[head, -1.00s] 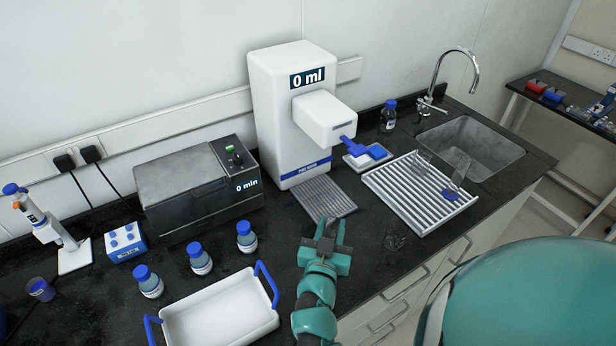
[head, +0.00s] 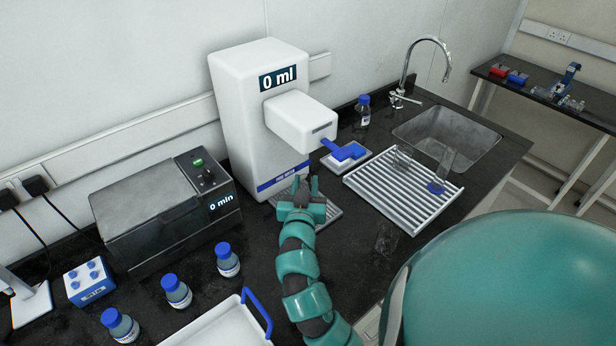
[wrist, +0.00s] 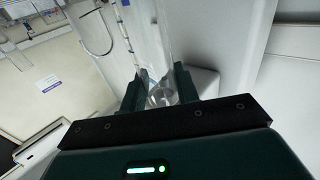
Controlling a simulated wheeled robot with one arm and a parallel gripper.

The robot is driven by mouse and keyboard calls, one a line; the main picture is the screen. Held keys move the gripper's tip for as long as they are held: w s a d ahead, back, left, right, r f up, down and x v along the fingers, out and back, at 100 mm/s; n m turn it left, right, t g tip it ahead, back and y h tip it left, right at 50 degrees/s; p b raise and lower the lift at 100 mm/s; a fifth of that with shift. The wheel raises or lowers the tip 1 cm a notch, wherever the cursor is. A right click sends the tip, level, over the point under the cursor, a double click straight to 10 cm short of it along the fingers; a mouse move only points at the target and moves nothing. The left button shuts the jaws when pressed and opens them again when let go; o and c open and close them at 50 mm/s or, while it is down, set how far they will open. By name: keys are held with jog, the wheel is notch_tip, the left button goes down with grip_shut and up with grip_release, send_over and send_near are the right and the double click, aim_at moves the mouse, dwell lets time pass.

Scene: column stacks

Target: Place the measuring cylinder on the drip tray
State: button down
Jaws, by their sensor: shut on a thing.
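My gripper (head: 302,188) is over the drip tray (head: 329,212), in front of the white dispenser (head: 232,100) that reads "0 ml". In the wrist view my gripper (wrist: 160,82) is shut on a clear graduated measuring cylinder (wrist: 148,40), which stands between its two fingers. In the head view the cylinder is hard to make out against the white dispenser. My gripper hides part of the grooved grey tray. I cannot tell whether the cylinder's base touches the tray.
The dispenser's spout block (head: 300,120) juts out close to my gripper. A drying rack (head: 385,200) with clear glassware is to the right. A clear beaker (head: 386,238) stands in front of it. A grey "0 min" device (head: 150,205) and blue-capped bottles (head: 177,291) are left.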

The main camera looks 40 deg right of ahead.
jog(key=w+d+f+p, duration=0.3)
jog(key=w+d+p, duration=0.1)
jog(key=w+d, duration=0.1)
jog(key=shift+w+f+p, duration=0.25)
jog(key=shift+w+p, duration=0.1)
jog(key=shift+w, duration=0.15)
jog(key=shift+f, duration=0.15)
jog(key=c, duration=1.1)
grip_release()
jog(key=shift+o, duration=0.2)
